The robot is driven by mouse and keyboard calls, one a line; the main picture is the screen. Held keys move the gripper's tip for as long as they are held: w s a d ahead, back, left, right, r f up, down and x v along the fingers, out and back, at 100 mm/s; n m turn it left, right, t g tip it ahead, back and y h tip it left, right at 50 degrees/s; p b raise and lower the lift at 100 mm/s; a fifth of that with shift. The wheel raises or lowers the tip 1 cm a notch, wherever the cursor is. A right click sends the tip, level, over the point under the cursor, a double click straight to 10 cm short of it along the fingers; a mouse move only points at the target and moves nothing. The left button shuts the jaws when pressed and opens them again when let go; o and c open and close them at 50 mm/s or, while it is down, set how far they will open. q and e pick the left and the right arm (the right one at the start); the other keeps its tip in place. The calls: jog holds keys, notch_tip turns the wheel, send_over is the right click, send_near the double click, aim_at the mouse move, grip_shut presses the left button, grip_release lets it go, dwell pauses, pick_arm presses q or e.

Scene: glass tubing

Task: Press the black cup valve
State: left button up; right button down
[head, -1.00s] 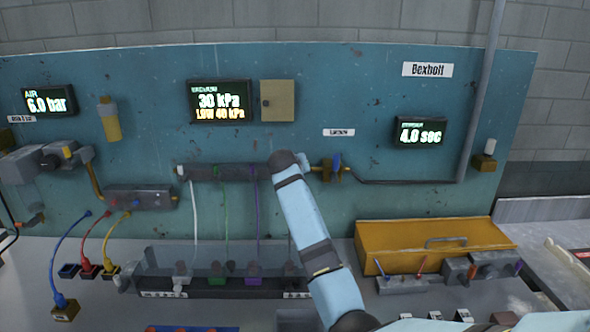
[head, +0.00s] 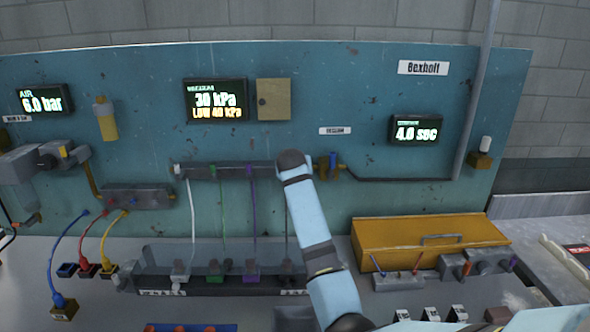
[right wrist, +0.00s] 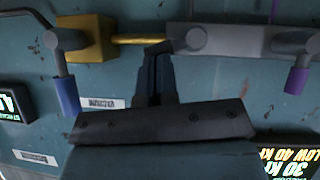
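The grey vacuum manifold (head: 225,172) is fixed to the blue panel, with white, green, purple and dark lines hanging from it. The dark line (head: 287,228) drops beside my right arm. Its valve at the manifold's right end is hidden behind my wrist in the head view. In the right wrist view, which is upside down, my right gripper (right wrist: 159,62) has its dark fingers together, with the tips at the manifold end (right wrist: 190,40). I cannot tell whether they touch the black cup valve. A purple sleeve (right wrist: 296,82) hangs apart from them. My left gripper is out of view.
A yellow fitting with a blue handle (head: 333,166) is close to the right of my wrist; its yellow body (right wrist: 85,38) also shows in the wrist view. A dark cup rack (head: 215,288) stands below. A yellow toolbox (head: 428,243) sits at right.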

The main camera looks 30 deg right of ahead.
pick_arm(q)
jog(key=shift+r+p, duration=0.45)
jog(key=shift+p, duration=0.1)
pick_arm(e)
jog(key=shift+s+d+f+m+t+y, duration=0.15)
jog(key=shift+d+f+m+t+y, duration=0.2)
jog(key=shift+m+y, duration=0.35)
dwell(0.7)
dwell(0.4)
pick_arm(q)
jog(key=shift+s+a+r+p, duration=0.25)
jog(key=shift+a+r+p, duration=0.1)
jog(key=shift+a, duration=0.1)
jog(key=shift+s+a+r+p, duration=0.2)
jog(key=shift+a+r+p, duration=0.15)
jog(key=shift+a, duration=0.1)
pick_arm(e)
jog(key=w+r+v, duration=0.2)
jog(key=v, duration=1)
jog(key=shift+s+a+r, duration=0.25)
jog(key=shift+a+r, duration=0.1)
jog(key=shift+a, duration=0.05)
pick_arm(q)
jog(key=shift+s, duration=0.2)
